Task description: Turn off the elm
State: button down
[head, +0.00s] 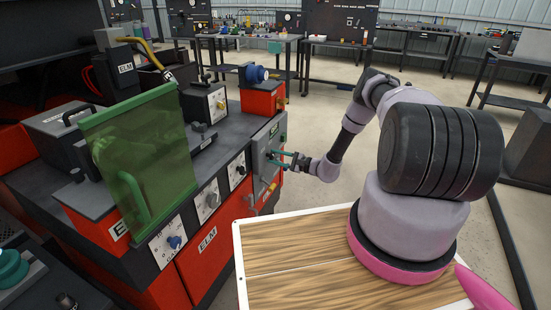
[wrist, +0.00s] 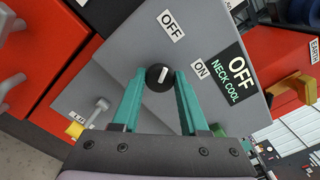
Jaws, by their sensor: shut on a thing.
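The ELM welder is a red and grey machine (head: 208,240) with ELM labels, at the left in the head view. A grey panel (head: 262,143) stands at the right end of its front. In the wrist view the panel (wrist: 120,55) carries a round black knob (wrist: 158,82) with a short white mark tilted up and right. The "OFF" label (wrist: 171,25) is above the knob, and the "ON" label (wrist: 200,69) is to its right. My gripper (head: 277,158) is at this panel. Its teal fingers (wrist: 160,76) are shut on the knob from both sides.
A silver lever (wrist: 97,108) sticks out left of the knob. A green translucent screen (head: 140,150) and several dials (head: 208,200) are on the machine. Open floor (head: 330,95) lies behind my arm.

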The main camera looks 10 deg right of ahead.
jog(key=shift+d, duration=0.1)
jog(key=shift+c, duration=2.1)
grip_release()
jog(key=v, duration=1)
jog(key=shift+s+d, duration=0.25)
jog(key=shift+d, duration=0.05)
